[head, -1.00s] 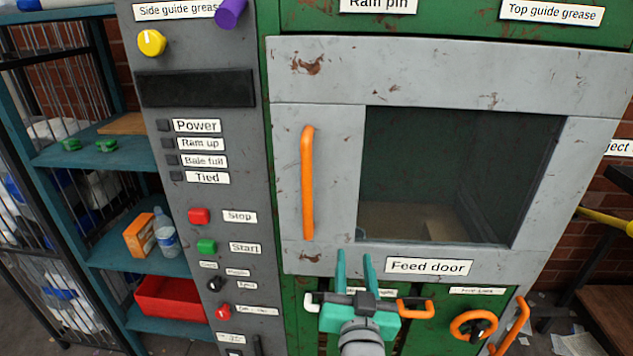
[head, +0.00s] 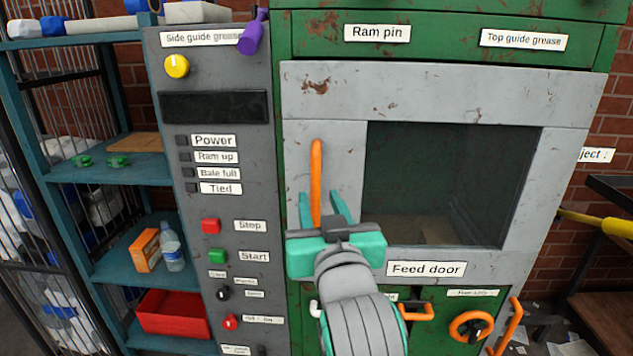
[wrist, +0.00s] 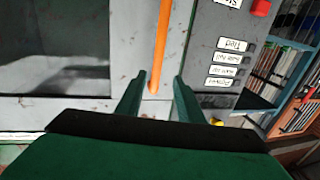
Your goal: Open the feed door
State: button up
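The feed door (head: 455,258) is a grey, rust-specked panel with a dark window, set in the green machine front, and it looks shut. Its upright orange handle (head: 316,165) is on the left side of the door. My teal gripper (head: 325,208) is in front of the handle's lower part, with its fingers apart. In the wrist view the handle (wrist: 162,45) runs down between the open fingertips (wrist: 162,82). I cannot tell whether the fingers touch it. The handle's lower end is hidden behind my gripper in the head view.
A grey control panel (head: 200,135) with buttons and labels stands left of the door. Teal shelves (head: 110,165) with a red bin (head: 172,313) are farther left. Below the door are an orange handle (head: 418,311) and an orange ring (head: 472,326). A yellow bar (head: 590,220) is at the right.

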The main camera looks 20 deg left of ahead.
aim_at(318, 182)
jog(key=x, duration=0.8)
jog(key=shift+w+d, duration=0.25)
jog(key=shift+d, duration=0.15)
jog(key=shift+w+a, duration=0.5)
jog(key=shift+d, duration=0.1)
grip_shut()
jog(key=shift+d, duration=0.15)
